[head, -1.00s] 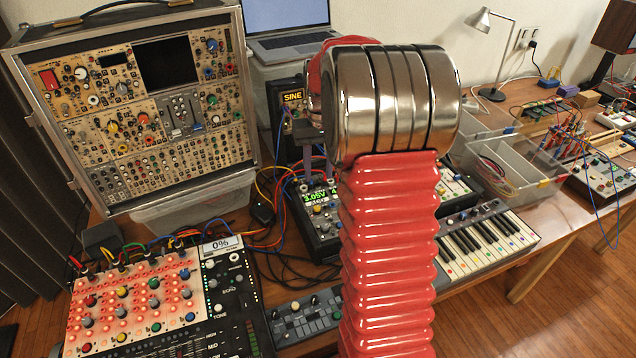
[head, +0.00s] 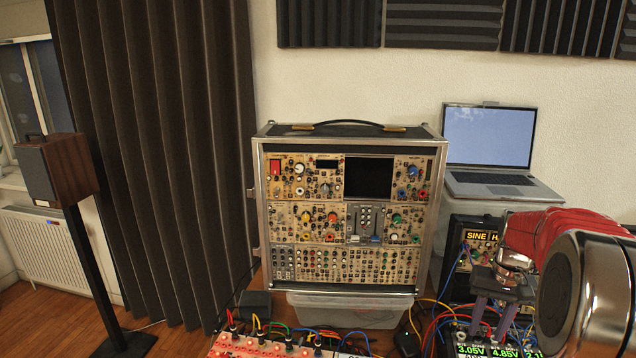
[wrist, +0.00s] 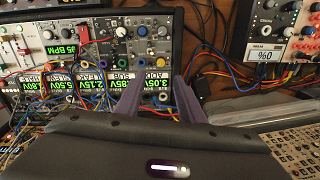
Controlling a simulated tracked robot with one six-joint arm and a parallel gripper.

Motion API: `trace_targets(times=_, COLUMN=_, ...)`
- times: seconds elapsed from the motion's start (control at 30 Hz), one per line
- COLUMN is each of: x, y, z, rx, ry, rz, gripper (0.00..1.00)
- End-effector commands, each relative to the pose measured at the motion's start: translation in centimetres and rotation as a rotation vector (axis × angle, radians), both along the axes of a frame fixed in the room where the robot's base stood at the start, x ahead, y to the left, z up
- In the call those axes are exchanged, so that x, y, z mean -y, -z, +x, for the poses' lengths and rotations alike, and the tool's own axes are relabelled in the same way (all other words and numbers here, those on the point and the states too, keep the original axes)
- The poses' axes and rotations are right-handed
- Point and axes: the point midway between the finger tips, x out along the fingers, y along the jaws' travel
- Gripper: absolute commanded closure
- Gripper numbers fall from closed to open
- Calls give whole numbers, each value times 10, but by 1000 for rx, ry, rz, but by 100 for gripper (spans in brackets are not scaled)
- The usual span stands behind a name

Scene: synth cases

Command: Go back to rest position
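My red-and-chrome arm (head: 590,265) reaches in from the right edge of the head view. My gripper (head: 494,318) hangs at its end, fingers down, in front of the black SINE box and over patch cables. In the wrist view my gripper (wrist: 157,98) has its two purple-grey fingers apart, with nothing between them. Beyond the fingers lies a black module with green voltage displays (wrist: 157,112), knobs and cables. Whether the fingertips touch it I cannot tell. The same displays show at the bottom of the head view (head: 472,351).
A synth case (head: 345,135) stands on a clear plastic bin (head: 345,310). A laptop (head: 490,150) sits behind, right of the case. The SINE box (head: 478,235) and tangled cables (head: 430,325) crowd the gripper. A speaker on a stand (head: 58,170) is far left.

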Motion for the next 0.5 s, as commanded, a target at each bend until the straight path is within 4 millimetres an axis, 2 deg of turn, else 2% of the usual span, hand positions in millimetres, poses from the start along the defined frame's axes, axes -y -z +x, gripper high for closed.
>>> trace_targets(times=0.07, x=-5, y=7, z=-10, rx=-9, ry=10, rz=3, gripper=65)
trace_targets(times=0.17, x=-17, y=6, z=-23, rx=-5, ry=12, rz=-2, gripper=65)
trace_targets(times=0.5, x=-73, y=-16, z=-62, rx=49, ry=-27, rz=-35, gripper=65)
